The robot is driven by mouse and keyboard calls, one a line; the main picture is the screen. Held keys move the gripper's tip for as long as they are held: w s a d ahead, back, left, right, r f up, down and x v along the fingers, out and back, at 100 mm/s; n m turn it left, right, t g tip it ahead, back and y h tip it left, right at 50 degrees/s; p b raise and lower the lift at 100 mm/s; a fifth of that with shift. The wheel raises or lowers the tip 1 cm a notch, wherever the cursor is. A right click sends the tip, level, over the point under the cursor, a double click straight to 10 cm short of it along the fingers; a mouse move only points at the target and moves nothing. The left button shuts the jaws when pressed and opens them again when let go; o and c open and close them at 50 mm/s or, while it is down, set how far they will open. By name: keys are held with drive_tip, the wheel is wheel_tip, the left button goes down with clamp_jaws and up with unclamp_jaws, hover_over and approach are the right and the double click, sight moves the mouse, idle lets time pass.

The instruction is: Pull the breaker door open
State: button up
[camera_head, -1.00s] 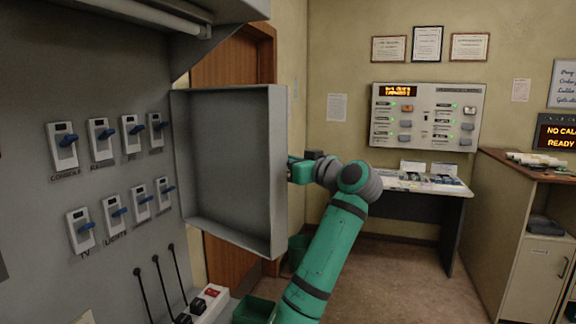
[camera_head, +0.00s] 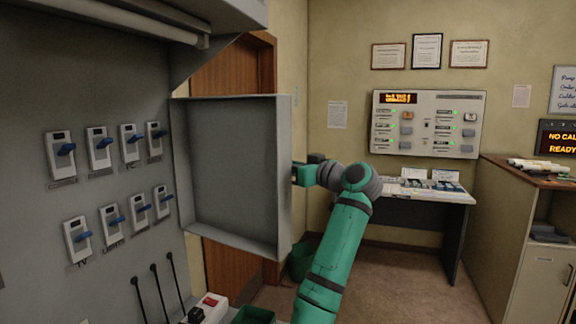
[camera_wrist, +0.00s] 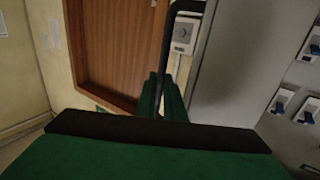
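The breaker door (camera_head: 238,165), a grey shallow box-like panel, stands swung out from the breaker panel (camera_head: 100,190), its hollow inner side facing the head camera. My gripper (camera_head: 300,172) is at the door's right edge, partly hidden behind it. In the wrist view, the green fingers of my gripper (camera_wrist: 165,98) are close together around the dark bar handle (camera_wrist: 168,50). The grey outer face of the door (camera_wrist: 225,65) lies just right of the handle. Several white switches with blue levers (camera_head: 100,148) are exposed on the panel.
A brown wooden door (camera_head: 230,85) is behind the breaker door. A power strip with a red switch (camera_head: 210,304) and a green bin (camera_head: 254,315) are below. A console desk (camera_head: 440,195) and a cabinet (camera_head: 520,230) stand at the right, with clear floor between.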

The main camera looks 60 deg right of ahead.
drive_tip(key=shift+o, duration=0.8)
drive_tip(key=shift+w+d+r+m+h, duration=0.2)
drive_tip(key=shift+w+d+m+h, duration=0.25)
drive_tip(key=shift+d+h, duration=0.25)
drive_tip(key=s+a+y, duration=0.1)
drive_tip(key=s+a, duration=0.2)
drive_tip(key=s, duration=0.9)
drive_tip(key=shift+a+f+n, duration=0.15)
drive_tip(key=shift+a+n, duration=0.05)
drive_tip(key=shift+n, duration=0.15)
drive_tip(key=shift+w, duration=0.1)
